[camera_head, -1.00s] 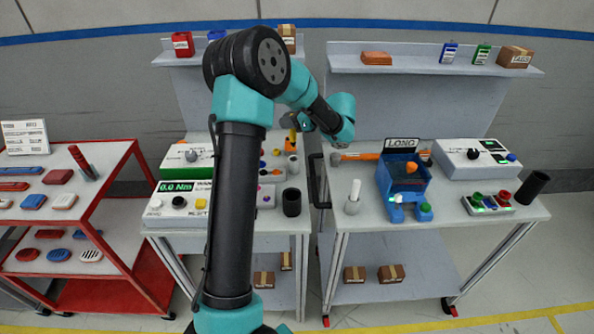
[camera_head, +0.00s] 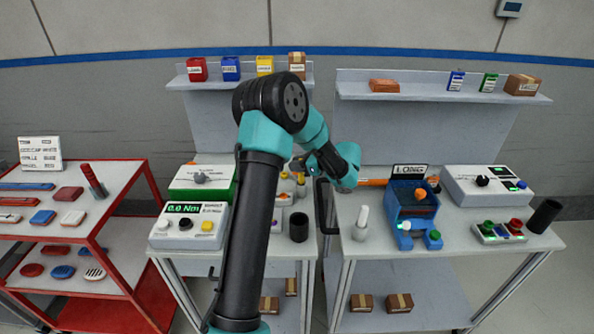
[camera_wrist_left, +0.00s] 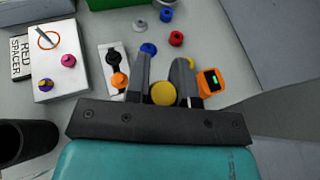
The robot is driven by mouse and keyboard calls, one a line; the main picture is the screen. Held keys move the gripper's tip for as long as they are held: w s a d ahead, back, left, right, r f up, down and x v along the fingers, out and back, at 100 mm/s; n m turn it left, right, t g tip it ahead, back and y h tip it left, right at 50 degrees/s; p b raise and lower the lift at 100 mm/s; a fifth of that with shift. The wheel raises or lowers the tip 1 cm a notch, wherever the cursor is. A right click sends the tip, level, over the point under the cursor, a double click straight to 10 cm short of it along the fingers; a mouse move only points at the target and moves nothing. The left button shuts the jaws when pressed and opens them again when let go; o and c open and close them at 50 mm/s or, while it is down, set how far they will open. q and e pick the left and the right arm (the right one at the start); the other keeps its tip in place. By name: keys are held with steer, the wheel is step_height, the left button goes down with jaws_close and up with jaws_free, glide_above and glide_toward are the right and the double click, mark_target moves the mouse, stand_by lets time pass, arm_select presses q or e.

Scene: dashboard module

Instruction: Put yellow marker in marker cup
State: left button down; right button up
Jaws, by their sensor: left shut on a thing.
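My left gripper (camera_wrist_left: 164,90) is shut on a yellow marker (camera_wrist_left: 164,94), seen end-on as a round yellow shape between the fingers in the left wrist view. A black cup (camera_head: 298,227) stands upright near that bench's right front corner. It also shows at the left edge of the left wrist view (camera_wrist_left: 27,141), apart from the gripper. My right gripper is in neither view.
Small coloured parts, including a red knob (camera_wrist_left: 176,39) and an orange device (camera_wrist_left: 211,81), lie around the gripper. A white box (camera_wrist_left: 55,70) is near the cup. A blue LONG fixture (camera_head: 411,205) and a white upright piece (camera_head: 361,222) stand on the right bench (camera_head: 385,258).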

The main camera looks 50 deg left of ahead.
arm_select(q)
steer(key=shift+f, duration=1.25)
steer(key=shift+f, duration=0.1)
steer(key=c, duration=1)
jaws_free()
steer(key=v, duration=1.2)
steer(key=shift+d, duration=0.1)
